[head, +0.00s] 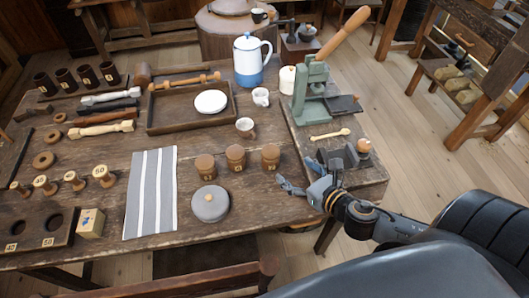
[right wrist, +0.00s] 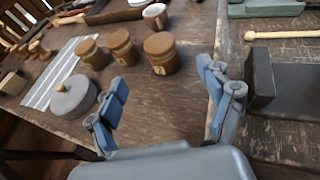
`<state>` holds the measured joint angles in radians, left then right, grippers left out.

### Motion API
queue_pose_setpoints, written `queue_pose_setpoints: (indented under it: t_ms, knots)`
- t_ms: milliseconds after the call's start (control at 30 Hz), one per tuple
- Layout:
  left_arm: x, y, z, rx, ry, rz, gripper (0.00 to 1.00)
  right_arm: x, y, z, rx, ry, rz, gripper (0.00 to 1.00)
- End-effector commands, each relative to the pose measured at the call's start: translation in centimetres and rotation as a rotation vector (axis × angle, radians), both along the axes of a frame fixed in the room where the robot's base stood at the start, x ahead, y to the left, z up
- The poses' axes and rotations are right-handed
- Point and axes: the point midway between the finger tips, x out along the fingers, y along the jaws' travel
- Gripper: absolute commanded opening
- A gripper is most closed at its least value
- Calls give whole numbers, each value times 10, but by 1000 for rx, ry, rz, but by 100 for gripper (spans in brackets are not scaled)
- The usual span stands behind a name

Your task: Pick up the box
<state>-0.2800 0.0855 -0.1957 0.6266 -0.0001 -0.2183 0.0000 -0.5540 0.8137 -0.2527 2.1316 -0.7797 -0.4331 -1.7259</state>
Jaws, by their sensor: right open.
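The box (head: 90,223) is a small pale wooden block-like box with small coloured marks on its side. It stands at the near left of the table, beside the striped cloth, and shows at the left edge of the right wrist view (right wrist: 13,83). My right gripper (head: 298,177) is open and empty at the table's right part, far to the right of the box. In the right wrist view its fingers (right wrist: 162,82) are spread apart with bare table between them. My left gripper is not in view.
A grey round lidded pot (head: 210,204) and three wooden jars (head: 235,158) stand between my right gripper and the box. A striped cloth (head: 151,195) lies flat. A holed wooden rack (head: 30,233) is left of the box. A green press (head: 310,95) stands behind.

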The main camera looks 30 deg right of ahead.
Motion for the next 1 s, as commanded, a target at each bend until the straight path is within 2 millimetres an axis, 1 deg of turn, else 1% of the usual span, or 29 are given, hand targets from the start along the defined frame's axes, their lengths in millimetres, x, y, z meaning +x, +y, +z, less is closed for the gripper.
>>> queue_pose_setpoints:
  t_ms: [33, 200, 333, 467, 633, 733, 833, 900, 1000]
  knots:
    - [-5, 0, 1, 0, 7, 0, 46, 8, 1, 0, 1, -4, -1, 80]
    - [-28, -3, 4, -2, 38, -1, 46, 36, 4, -10, 1, -5, -2, 80]
    - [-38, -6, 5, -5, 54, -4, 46, 55, 7, -18, 2, -3, -3, 80]
    - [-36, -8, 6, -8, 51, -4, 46, 68, 9, -23, 2, -2, -2, 80]
    - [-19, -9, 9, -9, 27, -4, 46, 77, 11, -25, 2, -2, -2, 80]
    - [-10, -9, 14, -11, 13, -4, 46, 90, 13, -26, 4, -3, -2, 80]
    - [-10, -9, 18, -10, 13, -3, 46, 106, 16, -29, 5, -2, -3, 80]
    - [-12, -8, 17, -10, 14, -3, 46, 114, 17, -35, 3, -3, -3, 80]
    - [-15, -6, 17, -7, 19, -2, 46, 121, 18, -38, 2, -2, -1, 80]
